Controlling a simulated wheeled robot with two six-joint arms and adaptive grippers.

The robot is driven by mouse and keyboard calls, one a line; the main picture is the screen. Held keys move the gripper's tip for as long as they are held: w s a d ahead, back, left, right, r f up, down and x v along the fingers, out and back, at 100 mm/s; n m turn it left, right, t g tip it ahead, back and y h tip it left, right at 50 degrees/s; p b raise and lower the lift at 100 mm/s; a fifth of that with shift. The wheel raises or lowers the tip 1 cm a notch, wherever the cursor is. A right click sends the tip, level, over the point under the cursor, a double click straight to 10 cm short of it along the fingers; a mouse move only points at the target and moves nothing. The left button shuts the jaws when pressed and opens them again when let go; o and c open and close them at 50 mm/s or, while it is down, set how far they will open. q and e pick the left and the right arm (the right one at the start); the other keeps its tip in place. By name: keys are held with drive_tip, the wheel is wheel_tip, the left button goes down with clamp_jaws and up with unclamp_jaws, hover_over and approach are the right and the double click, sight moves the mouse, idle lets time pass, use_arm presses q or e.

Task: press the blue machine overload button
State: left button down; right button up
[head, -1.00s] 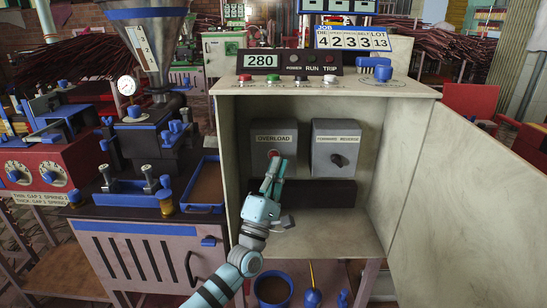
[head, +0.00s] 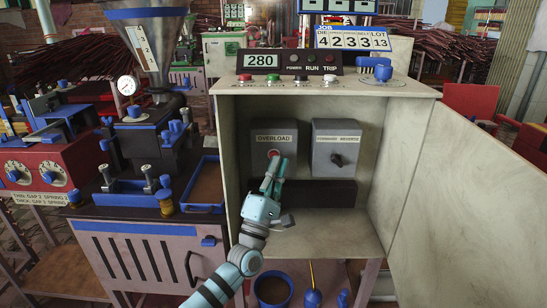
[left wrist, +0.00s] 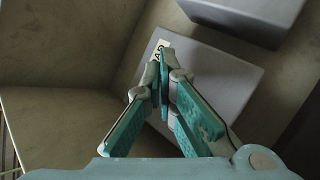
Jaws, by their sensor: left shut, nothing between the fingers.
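The grey OVERLOAD box (head: 287,141) is on the back wall inside the open cabinet, left of the FORWARD REVERSE box (head: 351,131). My left gripper (head: 277,161) is shut and empty, pointing up at the lower front of the OVERLOAD box. I cannot tell whether the fingertips touch the button. In the left wrist view, the left gripper (left wrist: 166,62) covers part of the OVERLOAD box (left wrist: 226,80) and hides the button; part of its label shows. My right gripper is not in view.
The cabinet (head: 228,165) encloses the boxes on its sides and top, and its door (head: 455,200) stands open at the right. A dark bar (head: 325,193) runs below the boxes. A blue-trimmed machine (head: 140,225) with a hopper stands close at the left.

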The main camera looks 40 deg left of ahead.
use_arm(q)
drive_tip(key=shift+w+a, duration=0.2)
drive_tip(key=shift+w, duration=0.05)
drive_tip(key=shift+w+a+b, duration=0.3)
drive_tip(key=shift+w+b, duration=0.1)
drive_tip(key=shift+b, duration=0.1)
idle(0.7)
drive_tip(key=shift+s+d, duration=0.1)
drive_tip(key=shift+s+d+p, duration=0.45)
drive_tip(key=shift+s+p, duration=0.2)
drive_tip(key=shift+p, duration=0.05)
drive_tip(key=shift+s+d, duration=0.1)
drive_tip(key=shift+s+d+p, duration=0.65)
drive_tip(key=shift+s+d, duration=0.05)
drive_tip(key=shift+s, duration=0.25)
drive_tip(key=shift+s+d+p, duration=0.65)
drive_tip(key=shift+s+d, duration=0.05)
drive_tip(key=shift+s, duration=0.25)
